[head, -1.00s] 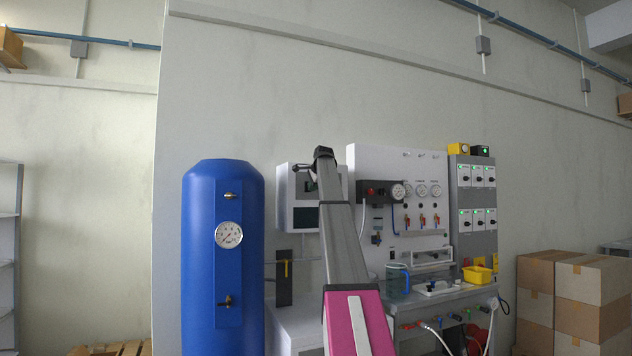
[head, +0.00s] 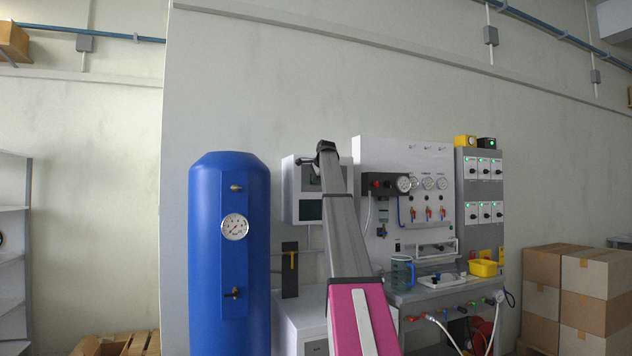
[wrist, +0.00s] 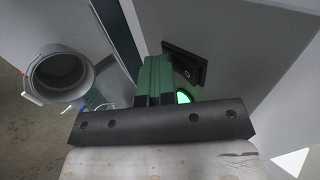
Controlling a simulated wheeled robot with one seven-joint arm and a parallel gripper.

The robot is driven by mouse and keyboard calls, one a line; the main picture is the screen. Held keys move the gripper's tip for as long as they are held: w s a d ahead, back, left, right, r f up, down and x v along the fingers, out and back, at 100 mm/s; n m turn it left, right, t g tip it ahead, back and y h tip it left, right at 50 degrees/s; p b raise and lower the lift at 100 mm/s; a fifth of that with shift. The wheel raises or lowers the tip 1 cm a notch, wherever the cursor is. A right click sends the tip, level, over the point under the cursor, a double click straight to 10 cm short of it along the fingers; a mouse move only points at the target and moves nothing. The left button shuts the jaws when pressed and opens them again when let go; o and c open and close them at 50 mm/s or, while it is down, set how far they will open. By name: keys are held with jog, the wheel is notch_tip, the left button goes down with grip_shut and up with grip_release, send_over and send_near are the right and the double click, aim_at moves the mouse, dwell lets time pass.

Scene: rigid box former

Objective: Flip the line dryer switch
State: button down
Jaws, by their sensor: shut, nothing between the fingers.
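In the wrist view a black rocker switch (wrist: 185,65) with a small round mark sits on a pale grey panel. A lit green lamp (wrist: 183,97) beside it is partly hidden by my gripper. My gripper (wrist: 153,66) is shut and empty, its green fingers just left of the switch; I cannot tell whether they touch it. In the head view my arm reaches up to a white wall box (head: 291,190) with dark windows. The switch does not show there, and my fingertips are not clear.
A blue tank (head: 210,290) with a gauge stands left of the arm. A white panel (head: 385,150) with gauges and a grey switch cabinet (head: 466,160) stand right. Cardboard boxes (head: 590,290) are stacked far right. A grey round cup-like part (wrist: 62,72) is left in the wrist view.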

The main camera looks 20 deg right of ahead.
jog(key=shift+w, duration=0.1)
jog(key=shift+r, duration=0.9)
jog(key=s+f+v, duration=0.2)
jog(key=v, duration=1.1)
